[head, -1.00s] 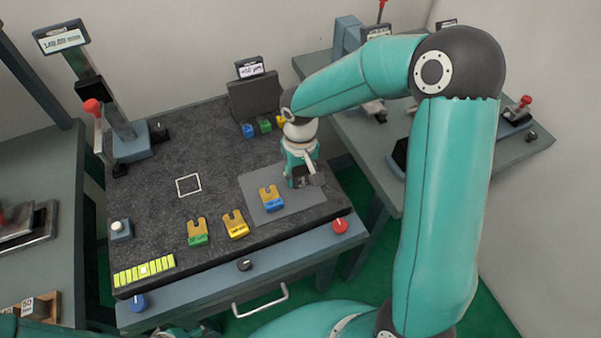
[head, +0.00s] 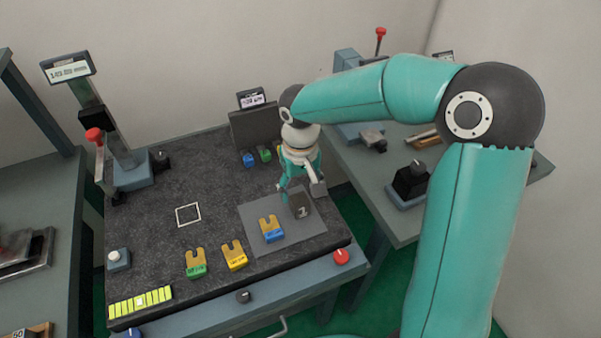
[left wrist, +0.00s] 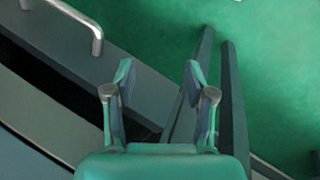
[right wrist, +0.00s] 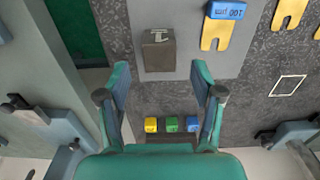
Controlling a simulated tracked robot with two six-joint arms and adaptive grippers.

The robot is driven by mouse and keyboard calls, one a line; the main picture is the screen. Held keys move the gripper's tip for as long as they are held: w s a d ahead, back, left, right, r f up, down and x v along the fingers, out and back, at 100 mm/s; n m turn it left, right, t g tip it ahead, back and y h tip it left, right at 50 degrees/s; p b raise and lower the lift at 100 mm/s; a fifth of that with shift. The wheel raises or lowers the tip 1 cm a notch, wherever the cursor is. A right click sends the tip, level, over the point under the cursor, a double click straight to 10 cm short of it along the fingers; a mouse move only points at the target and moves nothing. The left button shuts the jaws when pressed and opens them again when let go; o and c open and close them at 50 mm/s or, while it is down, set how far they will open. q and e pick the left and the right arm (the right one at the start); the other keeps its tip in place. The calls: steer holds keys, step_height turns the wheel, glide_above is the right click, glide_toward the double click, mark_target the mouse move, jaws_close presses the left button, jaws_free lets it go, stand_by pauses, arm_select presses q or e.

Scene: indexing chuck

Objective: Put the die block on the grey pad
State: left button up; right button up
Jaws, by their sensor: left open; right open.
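The die block (head: 301,205), a small dark grey block with a light mark on top, stands on the right part of the grey pad (head: 255,209). My right gripper (head: 301,187) is open just behind and above it. In the right wrist view the block (right wrist: 158,52) is ahead of the open fingertips (right wrist: 160,72), apart from them, on the pad (right wrist: 200,58). My left gripper (left wrist: 160,80) is open and empty, above the floor and bench front in its wrist view; I cannot make it out in the head view.
A yellow fork gauge with a blue end (head: 271,229) also lies on the pad, left of the block. Two more gauges (head: 234,255) (head: 196,263) lie further left. A white square outline (head: 188,215) marks clear bench. Small coloured blocks (head: 265,155) stand behind.

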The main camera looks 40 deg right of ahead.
mark_target(300, 200)
step_height(300, 200, up, 6)
steer(key=shift+f, duration=0.25)
stand_by(0.5)
